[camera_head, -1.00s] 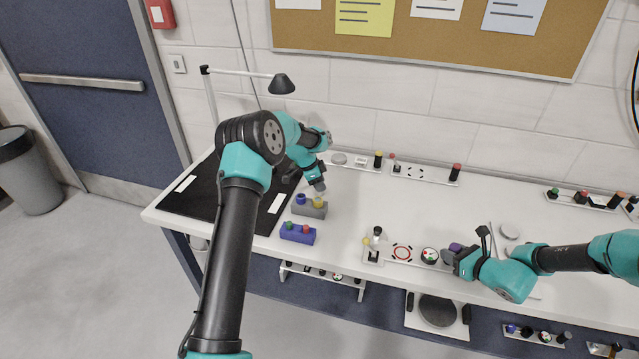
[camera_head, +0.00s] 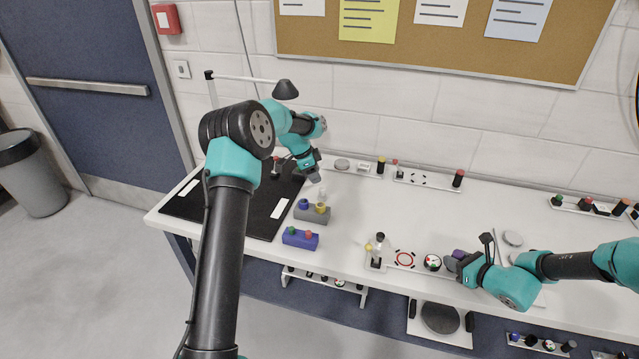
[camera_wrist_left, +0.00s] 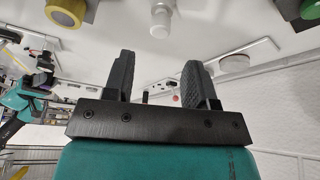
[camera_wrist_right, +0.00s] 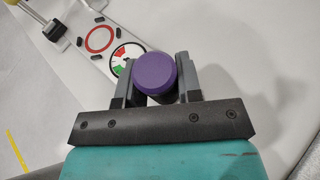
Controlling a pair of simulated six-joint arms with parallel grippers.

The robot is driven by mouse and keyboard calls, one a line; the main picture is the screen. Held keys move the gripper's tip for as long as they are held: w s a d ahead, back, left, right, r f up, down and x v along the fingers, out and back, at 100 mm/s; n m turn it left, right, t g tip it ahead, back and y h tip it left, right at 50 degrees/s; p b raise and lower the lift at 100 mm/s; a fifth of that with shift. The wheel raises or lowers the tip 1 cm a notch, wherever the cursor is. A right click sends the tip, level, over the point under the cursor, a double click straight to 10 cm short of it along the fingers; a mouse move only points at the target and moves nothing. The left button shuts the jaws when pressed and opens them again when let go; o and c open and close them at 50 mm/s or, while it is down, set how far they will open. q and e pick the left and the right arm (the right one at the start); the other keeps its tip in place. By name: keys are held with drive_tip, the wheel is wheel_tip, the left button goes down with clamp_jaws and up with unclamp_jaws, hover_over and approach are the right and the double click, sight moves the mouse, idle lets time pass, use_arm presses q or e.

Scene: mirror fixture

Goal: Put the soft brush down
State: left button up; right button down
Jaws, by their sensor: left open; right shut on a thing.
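My left gripper (camera_head: 314,177) is open and empty, just above and behind a grey block (camera_head: 313,216) holding a blue and a yellow-topped piece. A small white upright piece (camera_head: 322,193) stands behind that block; it also shows in the left wrist view (camera_wrist_left: 160,20), apart from the open fingers (camera_wrist_left: 157,76). My right gripper (camera_head: 453,263) is shut on a purple-ended cylinder (camera_wrist_right: 155,72) beside a round red, green and white dial (camera_wrist_right: 125,58). The lower part of the cylinder is hidden between the fingers. I cannot tell for certain which piece is the soft brush.
A blue block (camera_head: 300,239) with green and red pieces stands in front of the grey one. A black mat (camera_head: 250,215) lies at the left. A white strip (camera_head: 404,259) bears a red ring and the dial. The middle of the white table (camera_head: 390,215) is clear.

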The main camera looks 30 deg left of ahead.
sight(321, 188)
use_arm(q)
drive_tip(key=shift+v, duration=2.3)
drive_tip(key=shift+o, duration=0.6)
drive_tip(key=shift+d, duration=0.1)
drive_tip(key=w+d+m+g+y, duration=0.1)
drive_tip(key=m, duration=0.1)
drive_tip(key=d+m+g+y, duration=0.1)
drive_tip(key=m, duration=0.1)
drive_tip(key=w+d+m+y, duration=0.1)
drive_tip(key=m, duration=0.1)
drive_tip(key=shift+w+r+g+y, duration=0.1)
drive_tip(key=shift+w+g+y, duration=0.2)
drive_tip(key=shift+g, duration=0.1)
